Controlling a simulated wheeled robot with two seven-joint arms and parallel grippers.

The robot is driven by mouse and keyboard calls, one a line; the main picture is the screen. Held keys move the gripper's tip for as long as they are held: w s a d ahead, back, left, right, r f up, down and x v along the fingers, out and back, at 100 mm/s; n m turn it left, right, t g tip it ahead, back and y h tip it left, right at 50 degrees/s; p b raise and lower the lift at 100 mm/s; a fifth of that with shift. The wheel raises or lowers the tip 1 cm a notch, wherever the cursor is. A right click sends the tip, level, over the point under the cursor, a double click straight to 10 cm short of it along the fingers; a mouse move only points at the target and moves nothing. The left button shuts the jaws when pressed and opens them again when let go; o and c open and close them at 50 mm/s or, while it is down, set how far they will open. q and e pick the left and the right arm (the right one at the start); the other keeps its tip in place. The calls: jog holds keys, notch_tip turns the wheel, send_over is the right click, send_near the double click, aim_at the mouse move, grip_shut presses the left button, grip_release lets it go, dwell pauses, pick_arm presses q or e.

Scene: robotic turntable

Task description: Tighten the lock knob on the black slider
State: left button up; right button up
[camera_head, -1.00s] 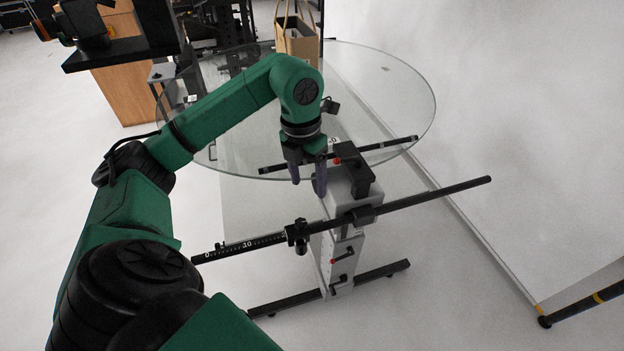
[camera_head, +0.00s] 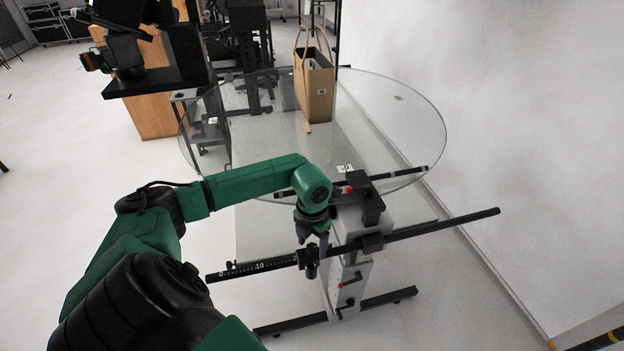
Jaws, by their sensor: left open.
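The black slider (camera_head: 305,258) sits on the horizontal black rail (camera_head: 440,226), beside the printed scale at the rail's left part. A small dark lock knob (camera_head: 311,271) hangs at the underside of the slider. My left gripper (camera_head: 314,241) points down just above the slider and is open, its dark fingers partly hidden by the wrist. Nothing shows between the fingers. Whether a fingertip touches the slider cannot be told. My right gripper is not in view.
A grey stand (camera_head: 349,275) with small red-tipped levers carries the rail. A round glass turntable (camera_head: 405,125) lies behind it, with a tan paper bag (camera_head: 319,92) on top. A black block (camera_head: 366,195) tops the stand. White floor is clear at the right.

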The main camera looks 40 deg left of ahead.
pick_arm(q)
grip_shut()
jog(key=shift+w+f+m+b, duration=0.1)
jog(key=shift+f+m+b, duration=0.1)
jog(key=shift+m+b, duration=0.95)
jog(key=m+b, duration=0.8)
jog(key=m, duration=0.1)
jog(key=shift+r+b, duration=0.1)
jog(key=shift+b, duration=0.2)
jog(key=m+b, duration=0.2)
jog(key=m, duration=0.3)
jog(key=shift+r, duration=0.15)
jog(key=shift+m, duration=0.25)
